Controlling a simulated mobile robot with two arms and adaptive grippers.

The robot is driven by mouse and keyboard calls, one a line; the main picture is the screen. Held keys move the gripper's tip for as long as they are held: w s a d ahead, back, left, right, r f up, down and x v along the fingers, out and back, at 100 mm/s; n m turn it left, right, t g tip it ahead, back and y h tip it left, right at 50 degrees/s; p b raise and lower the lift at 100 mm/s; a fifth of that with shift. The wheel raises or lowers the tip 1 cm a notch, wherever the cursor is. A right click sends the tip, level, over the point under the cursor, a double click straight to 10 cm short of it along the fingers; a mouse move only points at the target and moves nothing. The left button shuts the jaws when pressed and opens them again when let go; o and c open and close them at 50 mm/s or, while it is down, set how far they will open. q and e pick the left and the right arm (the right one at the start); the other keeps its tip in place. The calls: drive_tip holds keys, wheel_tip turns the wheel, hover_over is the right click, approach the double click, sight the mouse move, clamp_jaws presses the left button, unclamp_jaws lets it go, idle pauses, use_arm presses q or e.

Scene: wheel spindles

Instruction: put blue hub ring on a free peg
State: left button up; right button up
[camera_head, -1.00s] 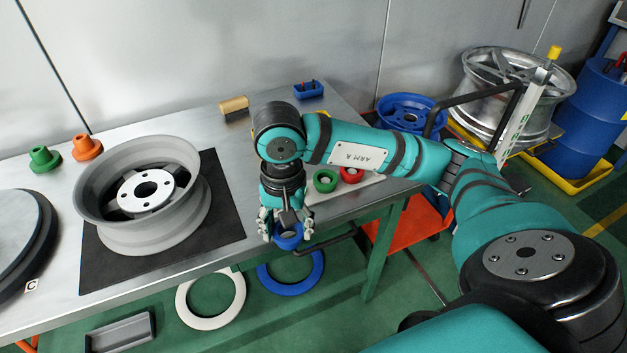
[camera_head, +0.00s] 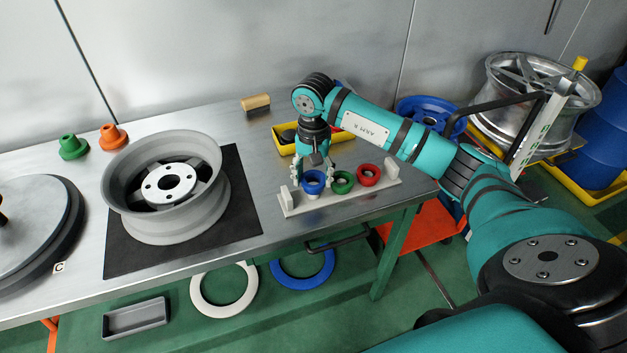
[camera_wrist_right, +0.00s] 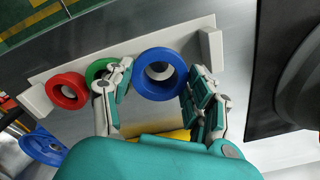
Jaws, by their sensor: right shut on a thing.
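The blue hub ring (camera_head: 314,184) is between the fingers of my right gripper (camera_head: 314,172), which is shut on it. It is at the left part of the white peg rack (camera_head: 294,209), with a pale peg part showing just below it. In the right wrist view the blue ring (camera_wrist_right: 160,74) has a finger on each side, and a pale shape shows through its hole. I cannot tell whether it is around the peg or just above it. A green ring (camera_head: 343,182) and a red ring (camera_head: 369,175) sit on the rack to its right. My left gripper is not in view.
A grey wheel (camera_head: 165,187) lies on a black mat (camera_head: 240,217) to the left. Green (camera_head: 72,148) and orange (camera_head: 113,137) flanged parts stand behind it. A yellow bin (camera_head: 284,141) is behind the rack. The table's front edge is close before the rack.

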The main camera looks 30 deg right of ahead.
wheel_tip(320, 180, down, 2)
drive_tip(key=shift+s+f+p, duration=0.1)
drive_tip(key=shift+f+p, duration=0.1)
drive_tip(key=shift+p, duration=0.1)
drive_tip(key=shift+f, duration=0.3)
drive_tip(key=o, duration=0.5)
drive_tip(key=shift+r, duration=0.1)
drive_tip(key=shift+r, duration=0.25)
wheel_tip(320, 180, up, 12)
drive_tip(key=shift+f+b, duration=0.15)
drive_tip(key=shift+b, duration=0.85)
